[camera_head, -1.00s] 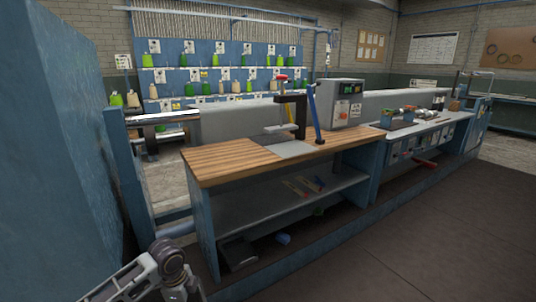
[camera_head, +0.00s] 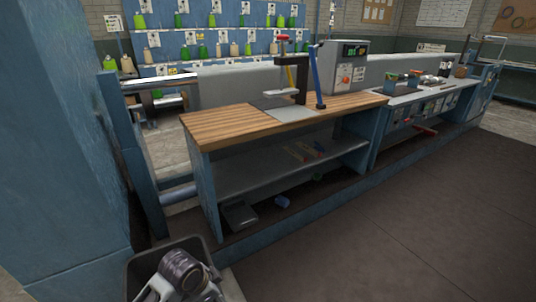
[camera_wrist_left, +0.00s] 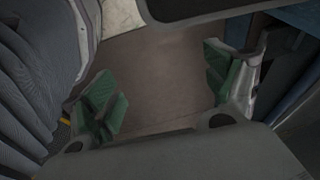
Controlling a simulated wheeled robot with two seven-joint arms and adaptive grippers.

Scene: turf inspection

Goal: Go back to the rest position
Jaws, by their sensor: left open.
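My left gripper (camera_wrist_left: 163,90) shows in the left wrist view with its two green-padded fingers spread wide apart. Nothing is between them; brown floor shows behind. In the head view only a grey and black part of my left arm shows at the bottom left, in front of a dark bin (camera_head: 200,252). The gripper's fingers are not visible there. My right arm and gripper are in neither view.
A wooden-topped workbench (camera_head: 225,122) with a press (camera_head: 300,85) and a control box (camera_head: 343,68) stands ahead. A blue upright panel (camera_head: 60,150) is close on the left. Dark floor (camera_head: 400,230) at the right is clear.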

